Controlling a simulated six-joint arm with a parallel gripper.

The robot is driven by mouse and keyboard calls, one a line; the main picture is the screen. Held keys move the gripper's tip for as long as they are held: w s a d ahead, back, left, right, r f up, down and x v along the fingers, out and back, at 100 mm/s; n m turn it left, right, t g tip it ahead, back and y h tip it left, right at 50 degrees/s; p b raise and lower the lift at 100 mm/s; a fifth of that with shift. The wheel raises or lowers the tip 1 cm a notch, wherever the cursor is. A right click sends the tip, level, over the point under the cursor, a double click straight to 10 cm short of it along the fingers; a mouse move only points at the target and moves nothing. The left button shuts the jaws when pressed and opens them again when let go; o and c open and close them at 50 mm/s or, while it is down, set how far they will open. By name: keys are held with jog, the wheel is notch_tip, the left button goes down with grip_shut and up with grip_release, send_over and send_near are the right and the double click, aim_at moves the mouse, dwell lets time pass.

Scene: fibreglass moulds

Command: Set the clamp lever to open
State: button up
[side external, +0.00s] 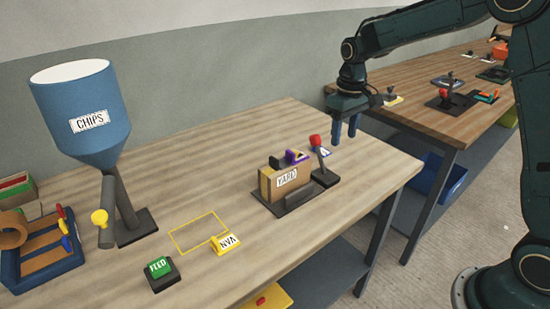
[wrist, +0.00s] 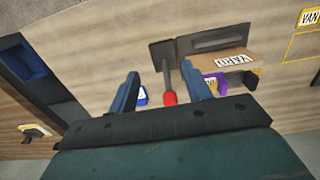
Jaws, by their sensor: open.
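The clamp lever (side external: 315,150) is a dark shaft with a red knob on a dark base plate (side external: 325,178), at the right end of the near bench. It stands nearly upright, leaning slightly left in the side view. In the wrist view the red knob (wrist: 169,98) shows between my two blue fingers. My gripper (side external: 345,140) is open and empty, pointing down above and just right of the knob; it also shows in the wrist view (wrist: 159,72). I see no contact with the lever. A tan labelled block (side external: 284,180) in a dark holder sits beside it.
A blue and white marker (side external: 324,151) lies behind the lever. A blue hopper (side external: 85,110), a green button (side external: 159,268) and a yellow label (side external: 226,244) stand further left. Bare bench lies between.

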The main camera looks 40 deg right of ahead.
notch_tip(320, 180, up, 6)
jog(key=s+a+r+t, duration=0.1)
jog(key=s+a+r, duration=0.1)
jog(key=s, duration=0.5)
jog(key=s+a+r+t, duration=0.1)
jog(key=s+a+r, duration=0.1)
jog(key=s+r, duration=0.3)
jog(key=shift+s+a+t, duration=0.3)
jog(key=shift+s+t, duration=0.1)
jog(key=shift+s, duration=0.65)
jog(key=shift+s+r, duration=0.1)
jog(key=s+a+f+t, duration=0.2)
jog(key=s, duration=1.1)
jog(key=shift+s+a+f+t, duration=0.2)
jog(key=shift+s+f+t, duration=0.1)
jog(key=shift+t, duration=0.1)
dwell(1.1)
